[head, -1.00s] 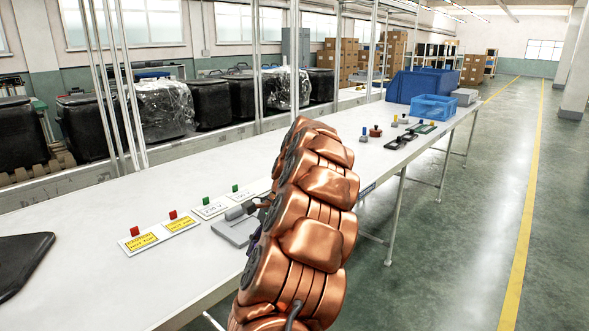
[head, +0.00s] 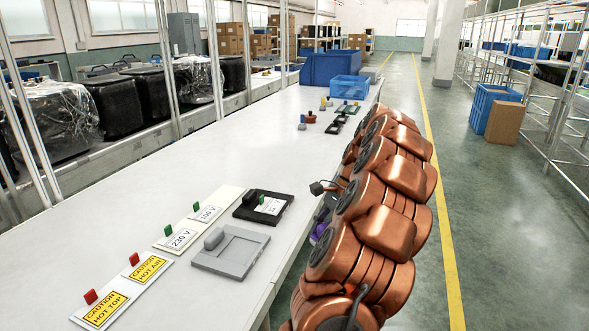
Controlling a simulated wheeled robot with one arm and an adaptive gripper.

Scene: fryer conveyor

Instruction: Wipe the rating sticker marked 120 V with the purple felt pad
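A row of stickers on pale plates lies on the near half of the bench. One sticker reads 230 V (head: 181,238). The sticker beyond it (head: 207,213) seems to read 100 V or 120 V; the middle digit is too small to be sure. A black holder (head: 263,206) farther along has a small white label I cannot read. A purple patch, perhaps the felt pad (head: 319,234), shows at the bench's right edge beside my copper arm. My gripper (head: 325,208) is mostly hidden behind the arm, so I cannot tell its opening or whether it holds the purple thing.
Two yellow caution stickers, HOT TOP (head: 101,309) and HOT AIR (head: 149,268), lie nearer. A grey holder (head: 231,251) with an empty recess stands beside the row. Small parts and a blue crate (head: 349,89) are at the bench's far end. Mid-bench is clear.

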